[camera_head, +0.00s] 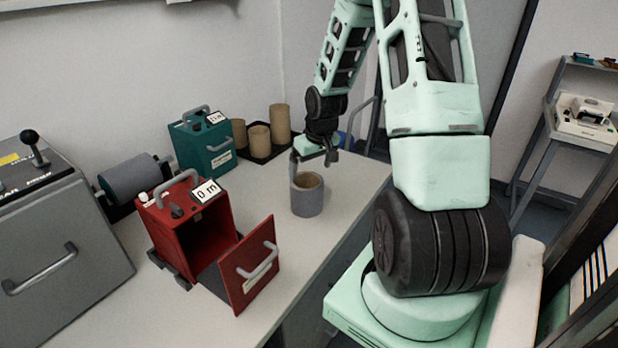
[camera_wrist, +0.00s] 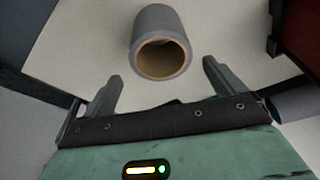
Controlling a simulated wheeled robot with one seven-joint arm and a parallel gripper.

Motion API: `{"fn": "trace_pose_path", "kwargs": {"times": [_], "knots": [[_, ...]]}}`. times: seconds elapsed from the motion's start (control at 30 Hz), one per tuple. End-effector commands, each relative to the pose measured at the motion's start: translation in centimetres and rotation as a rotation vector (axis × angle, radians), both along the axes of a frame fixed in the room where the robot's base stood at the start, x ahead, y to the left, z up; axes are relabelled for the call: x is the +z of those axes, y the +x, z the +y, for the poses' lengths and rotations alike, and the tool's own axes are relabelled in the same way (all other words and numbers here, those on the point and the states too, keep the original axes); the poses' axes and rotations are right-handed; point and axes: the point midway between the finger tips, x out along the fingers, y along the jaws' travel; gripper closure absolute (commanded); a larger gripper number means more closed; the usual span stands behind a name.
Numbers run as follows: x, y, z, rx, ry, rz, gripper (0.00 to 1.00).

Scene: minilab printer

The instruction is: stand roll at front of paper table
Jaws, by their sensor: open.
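A grey roll (camera_head: 306,200) with a brown hollow core stands upright on the pale table (camera_head: 350,183), close to the table's right edge in the head view. It also shows in the wrist view (camera_wrist: 158,25), its open end facing the camera, just beyond the fingertips. My gripper (camera_head: 312,160) is at the roll's upper part in the head view, with one finger overlapping its far left rim. In the wrist view my gripper (camera_wrist: 161,80) is open and empty, its fingers apart. I cannot tell whether a finger touches the roll.
A teal box (camera_head: 203,143) and a black tray with brown tubes (camera_head: 259,137) are behind. A grey machine (camera_head: 65,255) and a mounted grey roll (camera_head: 130,178) are at left.

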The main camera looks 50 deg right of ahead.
Motion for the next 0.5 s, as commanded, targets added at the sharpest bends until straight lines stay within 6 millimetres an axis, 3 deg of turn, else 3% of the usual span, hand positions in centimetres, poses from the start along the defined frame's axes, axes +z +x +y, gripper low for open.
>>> {"fn": "trace_pose_path", "kwargs": {"times": [0.23, 0.33, 0.43, 0.5], "knots": [[1.1, -0.3, 0.2, 0.001, 0.0, 0.002, 0.05], [1.4, 0.1, 1.4, 0.025, 0.002, 0.005, 0.05], [2.6, 1.3, 5.4, 0.094, 0.008, 0.014, 0.05], [3.8, 1.9, 9.9, 0.171, 0.016, 0.029, 0.05]]}}
